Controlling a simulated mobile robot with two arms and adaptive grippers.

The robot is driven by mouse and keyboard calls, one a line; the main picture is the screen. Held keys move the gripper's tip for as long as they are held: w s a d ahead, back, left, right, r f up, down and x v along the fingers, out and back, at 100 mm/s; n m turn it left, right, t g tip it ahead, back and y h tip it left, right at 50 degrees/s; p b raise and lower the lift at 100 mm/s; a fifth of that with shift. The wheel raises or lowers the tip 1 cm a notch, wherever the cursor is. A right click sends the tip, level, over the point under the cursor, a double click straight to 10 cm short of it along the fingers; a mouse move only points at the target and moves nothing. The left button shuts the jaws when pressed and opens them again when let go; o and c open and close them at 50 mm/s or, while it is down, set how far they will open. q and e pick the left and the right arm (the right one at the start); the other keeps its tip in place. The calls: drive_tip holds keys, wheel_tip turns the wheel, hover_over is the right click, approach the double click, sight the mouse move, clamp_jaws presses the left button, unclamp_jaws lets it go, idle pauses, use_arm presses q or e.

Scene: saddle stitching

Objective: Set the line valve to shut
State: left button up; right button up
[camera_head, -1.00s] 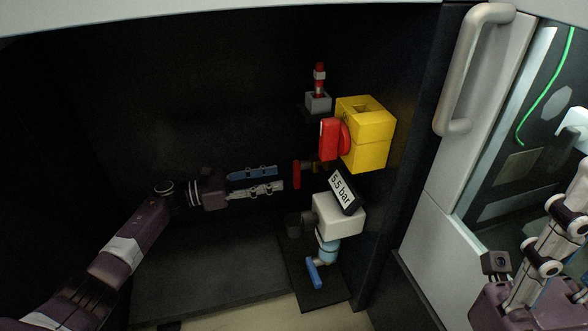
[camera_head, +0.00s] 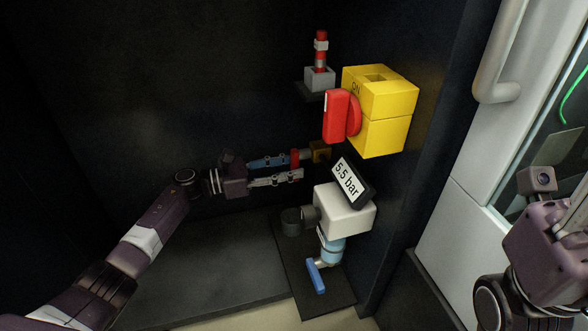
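The line valve shows as a small red handle (camera_head: 295,158) on a brass body (camera_head: 320,152), below the yellow switch box. My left gripper (camera_head: 296,168) reaches in from the left, with a blue upper finger and a grey lower finger set apart. Its fingertips are at the red handle, the blue one level with it and the grey one just below. I cannot tell whether either finger touches the handle. My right gripper's purple body (camera_head: 545,250) is at the right edge; its fingers are mostly cut off.
A yellow box (camera_head: 385,135) marked ON carries a red knob (camera_head: 340,115). A gauge (camera_head: 350,180) reading 5.5 bar tops a white block (camera_head: 345,212). A blue lever (camera_head: 316,276) hangs below. A red-capped post (camera_head: 320,55) stands above. A door handle (camera_head: 495,65) is at right.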

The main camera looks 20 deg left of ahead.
use_arm(q)
drive_tip(key=shift+w+d, duration=0.4)
drive_tip(key=shift+d, duration=0.2)
clamp_jaws()
